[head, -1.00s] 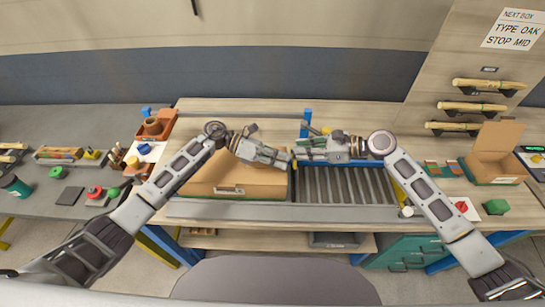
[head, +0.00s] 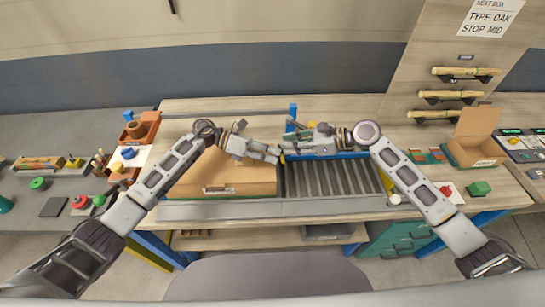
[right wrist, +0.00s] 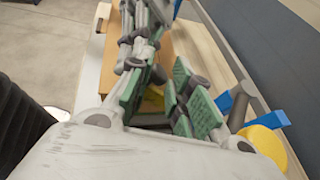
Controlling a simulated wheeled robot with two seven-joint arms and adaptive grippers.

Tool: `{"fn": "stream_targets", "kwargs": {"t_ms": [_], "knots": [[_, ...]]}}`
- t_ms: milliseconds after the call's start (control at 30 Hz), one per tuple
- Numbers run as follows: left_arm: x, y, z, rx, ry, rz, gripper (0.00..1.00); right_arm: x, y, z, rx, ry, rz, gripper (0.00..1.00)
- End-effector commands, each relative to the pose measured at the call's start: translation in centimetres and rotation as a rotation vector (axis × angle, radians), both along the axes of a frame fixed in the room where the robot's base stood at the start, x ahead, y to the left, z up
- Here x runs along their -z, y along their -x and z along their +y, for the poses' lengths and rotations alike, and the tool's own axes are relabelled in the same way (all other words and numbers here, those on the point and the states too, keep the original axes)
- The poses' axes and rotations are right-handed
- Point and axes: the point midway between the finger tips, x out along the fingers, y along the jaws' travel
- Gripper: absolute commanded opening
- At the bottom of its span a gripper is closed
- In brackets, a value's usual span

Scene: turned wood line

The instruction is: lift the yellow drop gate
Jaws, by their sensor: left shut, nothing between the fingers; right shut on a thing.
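The yellow drop gate shows only as a small yellow piece (head: 283,158) between the cardboard box and the bare rollers. The arms hide most of it. My right gripper (head: 289,149) comes in from the right and is shut at the gate. In the right wrist view a bit of yellow (right wrist: 152,103) shows between its green-padded fingers. My left gripper (head: 277,155) is shut and empty, its tip just left of the gate and close to the right gripper's tip, above the box's right edge. Whether the two grippers touch I cannot tell.
The closed cardboard box (head: 210,178) fills the line's left part. Bare rollers (head: 335,178) lie to the right. A blue post (head: 293,112) stands behind the grippers. An open carton (head: 477,140) and a green block (head: 479,188) are on the right.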

Motion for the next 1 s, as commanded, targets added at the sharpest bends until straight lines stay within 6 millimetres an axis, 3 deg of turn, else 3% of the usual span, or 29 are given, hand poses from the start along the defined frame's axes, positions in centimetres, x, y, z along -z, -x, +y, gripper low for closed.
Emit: {"fn": "stream_targets", "kwargs": {"t_ms": [33,200,233,400,1000], "knots": [[-0.3,-0.3,-0.1,-0.007,0.006,-0.005,0.0,1.1,0.3,0.2,-0.003,0.009,0.012,0.0],[-0.4,-0.4,0.0,-0.009,0.006,-0.006,0.0,1.2,0.3,0.2,-0.004,0.011,0.012,0.0],[-0.4,-0.4,0.0,-0.01,0.007,-0.007,0.0,1.2,0.3,0.2,-0.004,0.011,0.012,0.25],[-0.4,-0.5,0.0,-0.011,0.006,-0.007,0.0,1.1,0.4,0.2,-0.007,0.009,0.013,0.46],[-0.2,-0.3,0.0,-0.007,0.004,-0.004,0.0,-0.1,0.2,0.1,-0.005,0.006,0.006,0.46]]}}
